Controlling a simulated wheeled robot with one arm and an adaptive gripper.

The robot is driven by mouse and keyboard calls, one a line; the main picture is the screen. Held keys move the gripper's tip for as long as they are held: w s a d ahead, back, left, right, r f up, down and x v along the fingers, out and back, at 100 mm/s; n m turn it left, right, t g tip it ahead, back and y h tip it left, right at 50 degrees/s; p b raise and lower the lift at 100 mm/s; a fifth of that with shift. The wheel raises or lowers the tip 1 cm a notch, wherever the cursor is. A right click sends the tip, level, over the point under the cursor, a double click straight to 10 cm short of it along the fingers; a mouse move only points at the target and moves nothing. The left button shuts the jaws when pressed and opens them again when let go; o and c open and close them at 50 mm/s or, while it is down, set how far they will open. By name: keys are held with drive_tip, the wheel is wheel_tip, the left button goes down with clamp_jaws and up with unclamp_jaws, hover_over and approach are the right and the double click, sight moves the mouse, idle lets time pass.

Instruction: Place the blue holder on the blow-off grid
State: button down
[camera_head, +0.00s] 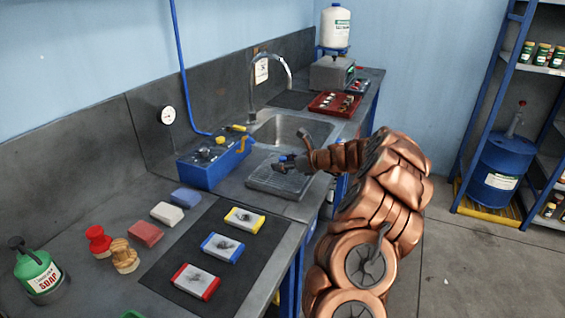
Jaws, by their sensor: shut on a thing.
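The blow-off grid (265,183) is a grey slatted plate on the bench, in front of the sink. My gripper (293,161) hangs over its far right part, reaching in from the right. It is shut on a small dark blue thing, the blue holder (283,158). The holder is small in the view and partly hidden by the fingers. I cannot tell whether it touches the grid or is just above it.
A blue box unit (213,162) stands left of the grid. The sink (285,130) and tap (287,72) are behind it. A red tray (334,104) lies farther back. A dark mat (190,250) bears three colour-edged blocks. The grid's near left part is bare.

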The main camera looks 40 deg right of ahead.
drive_tip(key=shift+f, duration=0.1)
drive_tip(key=shift+f, duration=0.15)
drive_tip(key=shift+c, duration=2.1)
unclamp_jaws()
